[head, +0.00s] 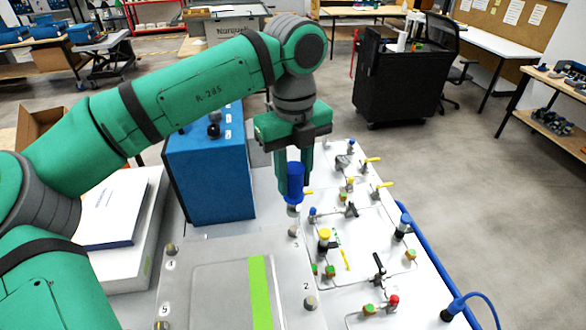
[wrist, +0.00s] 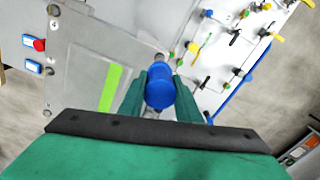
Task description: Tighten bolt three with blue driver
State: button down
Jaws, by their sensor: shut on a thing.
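My gripper (head: 294,188) is shut on the blue driver (head: 295,172) and holds it upright, its grey tip pointing down. The driver also shows between the fingers in the wrist view (wrist: 159,93). Bolt three (head: 293,231) is a small grey knob beside the printed 3 on the grey plate (head: 205,291). In the head view the driver's tip is just above and behind bolt three, apparently apart from it. In the wrist view the driver hides what lies under it. Bolt two (head: 311,303) and bolt four (head: 171,250) sit at other edges of the plate.
Right of the plate is a white panel (head: 372,232) with several valves, fittings and yellow handles. A tall blue box (head: 208,178) stands behind the plate, left of my gripper. A blue hose (head: 425,262) runs along the panel's right edge. Open floor lies further right.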

aim_at(294, 206)
jog(key=shift+f, duration=2.15)
jog(key=shift+f+n, duration=0.3)
jog(key=shift+f, duration=0.05)
jog(key=shift+f, duration=1)
dwell(0.4)
